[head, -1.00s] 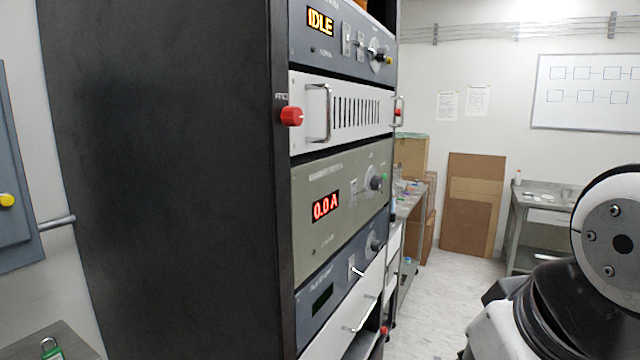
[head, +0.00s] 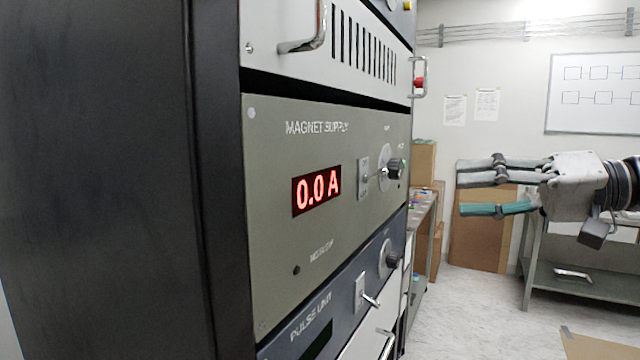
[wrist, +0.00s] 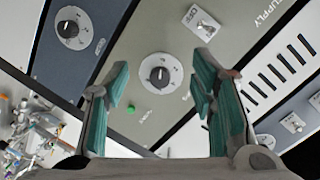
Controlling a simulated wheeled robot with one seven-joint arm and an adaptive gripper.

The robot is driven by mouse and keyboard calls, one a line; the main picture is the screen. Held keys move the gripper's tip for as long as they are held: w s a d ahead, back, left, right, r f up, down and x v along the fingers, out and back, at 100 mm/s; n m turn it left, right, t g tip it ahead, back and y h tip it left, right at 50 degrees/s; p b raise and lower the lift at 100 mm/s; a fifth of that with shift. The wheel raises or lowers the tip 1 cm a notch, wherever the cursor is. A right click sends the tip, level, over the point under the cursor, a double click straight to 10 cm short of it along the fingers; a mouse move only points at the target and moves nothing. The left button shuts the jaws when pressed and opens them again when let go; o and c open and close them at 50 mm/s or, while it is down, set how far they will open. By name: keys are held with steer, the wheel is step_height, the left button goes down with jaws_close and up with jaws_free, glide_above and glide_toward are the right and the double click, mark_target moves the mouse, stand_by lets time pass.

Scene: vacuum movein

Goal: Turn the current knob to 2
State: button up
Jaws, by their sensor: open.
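The magnet supply panel (head: 290,245) is grey-green, with a red display (head: 317,190) reading 0.0 A. Its dark current knob (head: 395,169) sits on a pale round dial at the right end of the panel. In the wrist view the knob (wrist: 159,76) faces me, with a white pointer line; the dial numbers are too small to read surely. My gripper (head: 461,187) is level with the panel, to the right of the knob and apart from it. Its green-padded fingers (wrist: 160,84) are open, spread either side of the knob in the wrist view, touching nothing.
A toggle switch (head: 363,173) sits left of the knob. A green lamp (wrist: 131,108) is near the knob. The pulse unit below has another knob (head: 392,260) and a protruding toggle (head: 370,299). A chrome handle (head: 302,35) juts out above.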

mark_target(401, 169)
steer(key=w+d+r+t+y, duration=0.1)
steer(key=w+d+r+t, duration=0.1)
steer(key=w+d, duration=0.15)
steer(key=shift+n, duration=0.3)
steer(key=x, duration=1.2)
steer(key=shift+s+a+f+p, duration=0.2)
steer(key=shift+s+a+p, duration=0.1)
steer(key=shift+p, duration=0.1)
steer(key=c, duration=1.1)
